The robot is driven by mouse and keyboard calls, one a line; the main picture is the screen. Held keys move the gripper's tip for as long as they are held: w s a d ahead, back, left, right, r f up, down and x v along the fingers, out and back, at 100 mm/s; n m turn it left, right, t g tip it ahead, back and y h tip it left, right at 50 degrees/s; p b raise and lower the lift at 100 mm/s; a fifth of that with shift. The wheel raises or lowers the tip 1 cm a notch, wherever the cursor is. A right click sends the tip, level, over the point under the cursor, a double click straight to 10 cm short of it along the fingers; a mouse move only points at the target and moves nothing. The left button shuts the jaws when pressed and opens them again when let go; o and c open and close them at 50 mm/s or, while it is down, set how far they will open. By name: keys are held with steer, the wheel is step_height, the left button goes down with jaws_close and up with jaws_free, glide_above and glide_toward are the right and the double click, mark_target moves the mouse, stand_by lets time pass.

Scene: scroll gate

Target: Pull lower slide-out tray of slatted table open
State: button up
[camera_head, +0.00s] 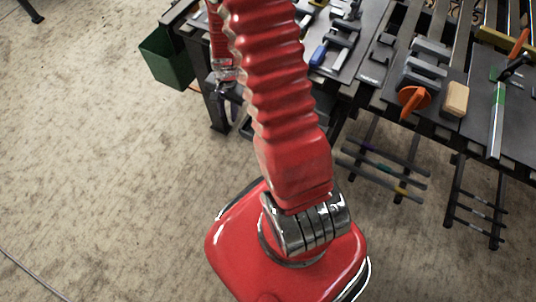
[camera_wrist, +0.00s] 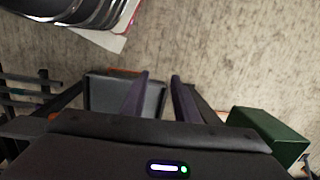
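The slatted table (camera_head: 375,100) is dark, with tools on top, at the upper right of the head view. In the wrist view a shallow grey tray with a raised rim (camera_wrist: 98,97) lies just beyond my gripper; it appears to be the lower slide-out tray. My gripper (camera_wrist: 160,78) has two dark fingers with a clear gap between them. The left finger crosses in front of the tray's right part; the right finger is beyond its right side. Contact cannot be told. In the head view my red arm hides much of the table's left end, and my gripper is small and dark there.
A green bin (camera_head: 166,60) hangs at the table's left end; it also shows at right in the wrist view (camera_wrist: 270,135). Dark racks of bars (camera_head: 385,170) stand below the table. The carpeted floor to the left is open, with a thin cable at the lower left.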

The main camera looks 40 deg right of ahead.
steer(key=s+d+f+m+g, duration=0.1)
steer(key=s+d+f+m, duration=0.2)
steer(key=f, duration=0.8)
steer(key=s+d+f+m, duration=0.1)
steer(key=s+f+m, duration=0.3)
steer(key=f, duration=0.7)
steer(key=w+d+f+m+t+h, duration=0.1)
steer(key=d+f+m+h, duration=0.2)
steer(key=d+f+m, duration=0.5)
step_height(320, 180, down, 3)
steer(key=m, duration=0.3)
steer(key=shift+f, duration=0.1)
step_height(320, 180, down, 13)
steer(key=d, duration=0.2)
steer(key=shift+w+d+f, duration=0.15)
steer(key=shift+w+d, duration=0.1)
steer(key=shift+w, duration=0.2)
steer(key=shift+c, duration=0.5)
jaws_close()
